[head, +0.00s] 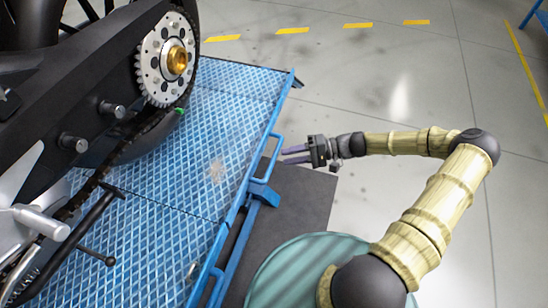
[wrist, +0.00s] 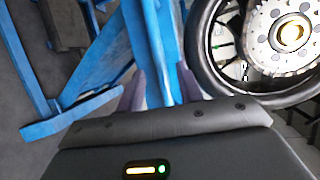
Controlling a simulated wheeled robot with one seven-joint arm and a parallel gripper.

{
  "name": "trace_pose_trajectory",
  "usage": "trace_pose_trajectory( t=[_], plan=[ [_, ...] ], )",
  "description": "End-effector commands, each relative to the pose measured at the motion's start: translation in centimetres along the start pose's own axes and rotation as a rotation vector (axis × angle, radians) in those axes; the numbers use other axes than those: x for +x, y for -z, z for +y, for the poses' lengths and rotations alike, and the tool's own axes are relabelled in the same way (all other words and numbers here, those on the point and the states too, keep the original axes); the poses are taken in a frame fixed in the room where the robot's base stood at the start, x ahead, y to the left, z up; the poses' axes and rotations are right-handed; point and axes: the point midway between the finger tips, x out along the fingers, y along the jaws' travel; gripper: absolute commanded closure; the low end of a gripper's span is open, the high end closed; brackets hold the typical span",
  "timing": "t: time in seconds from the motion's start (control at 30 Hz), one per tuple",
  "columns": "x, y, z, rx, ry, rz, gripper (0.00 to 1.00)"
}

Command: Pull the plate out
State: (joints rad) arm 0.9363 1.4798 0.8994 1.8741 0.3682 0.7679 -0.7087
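A blue diamond-tread platform (head: 215,165) lies under the motorcycle. A blue loop-shaped handle (head: 262,192) sticks out from its right side rail. The frames do not make clear which part is the plate. My gripper (head: 284,156) is level, just right of the rail, fingers pointing left toward it. The fingers are apart, with nothing visibly held. In the wrist view, my gripper (wrist: 161,86) faces blue bars (wrist: 160,45) beyond and between its fingertips. Contact with the blue metal cannot be told.
The motorcycle's rear sprocket (head: 152,62) and wheel stand over the platform; the sprocket (wrist: 288,38) also shows in the wrist view. A dark flat panel (head: 305,200) lies on the floor beside the platform. Grey floor to the right is open, with yellow dashes (head: 292,31) at the back.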

Motion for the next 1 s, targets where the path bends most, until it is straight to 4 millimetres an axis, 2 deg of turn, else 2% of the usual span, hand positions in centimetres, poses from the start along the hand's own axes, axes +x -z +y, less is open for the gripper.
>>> trace_pose_trajectory(
  t=[0.1, 0.3, 0.67, 0.87, 1.0],
  plan=[
    [2.3, -0.1, -0.1, 0.0, 0.002, -0.005, 0.64],
    [5.0, -0.1, -0.1, 0.0, 0.001, -0.003, 0.64],
    [5.7, 0.0, 0.0, 0.0, 0.0, -0.001, 0.64],
    [5.6, 0.0, 0.0, 0.0, 0.0, 0.0, 0.99],
    [5.6, 0.0, 0.0, 0.0, -0.001, -0.002, 1.0]
  ],
)
